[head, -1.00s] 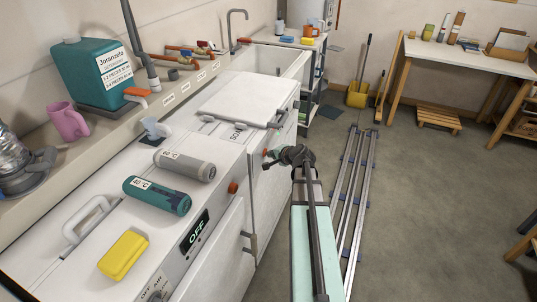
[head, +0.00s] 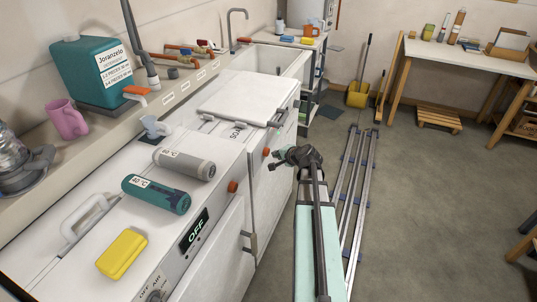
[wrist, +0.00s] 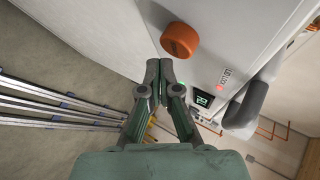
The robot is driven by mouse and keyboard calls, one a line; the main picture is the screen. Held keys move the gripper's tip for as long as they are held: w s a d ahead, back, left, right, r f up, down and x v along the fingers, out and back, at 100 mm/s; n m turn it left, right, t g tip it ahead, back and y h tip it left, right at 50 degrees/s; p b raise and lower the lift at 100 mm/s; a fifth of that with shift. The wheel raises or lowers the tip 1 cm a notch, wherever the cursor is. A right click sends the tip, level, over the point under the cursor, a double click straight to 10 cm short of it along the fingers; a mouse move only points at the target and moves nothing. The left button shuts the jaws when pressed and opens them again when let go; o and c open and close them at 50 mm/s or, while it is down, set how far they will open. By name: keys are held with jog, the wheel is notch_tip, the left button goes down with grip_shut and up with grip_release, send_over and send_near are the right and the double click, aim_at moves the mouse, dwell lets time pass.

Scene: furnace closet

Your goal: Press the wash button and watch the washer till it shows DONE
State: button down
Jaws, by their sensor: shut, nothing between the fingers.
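Two white machines stand in a row. The near one (head: 215,262) has a dark display reading OFF (head: 195,230) and an orange button (head: 233,186). The farther one (head: 275,195) has a closed lid (head: 240,98) and a small orange button (head: 266,152) on its front. My gripper (head: 274,160) is at that front, fingers together and empty. In the wrist view, the fingertips (wrist: 165,64) are just below a large orange button (wrist: 180,40); contact cannot be told. Beyond are a lit green display (wrist: 202,100), its characters hard to read, and a red light (wrist: 219,88).
A dark handle (wrist: 246,105) sticks out beyond the red light. Bottles (head: 157,194) and a yellow block (head: 122,253) lie on the near machine. Floor rails (head: 352,200) run beside my arm. Open floor is to the right.

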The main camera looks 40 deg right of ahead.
jog(key=shift+s+d, duration=0.1)
jog(key=shift+s, duration=0.05)
jog(key=s+d, duration=0.1)
jog(key=s+b, duration=0.1)
jog(key=s+d, duration=0.1)
jog(key=s, duration=0.1)
jog(key=shift+d, duration=0.3)
dwell(0.3)
dwell(0.7)
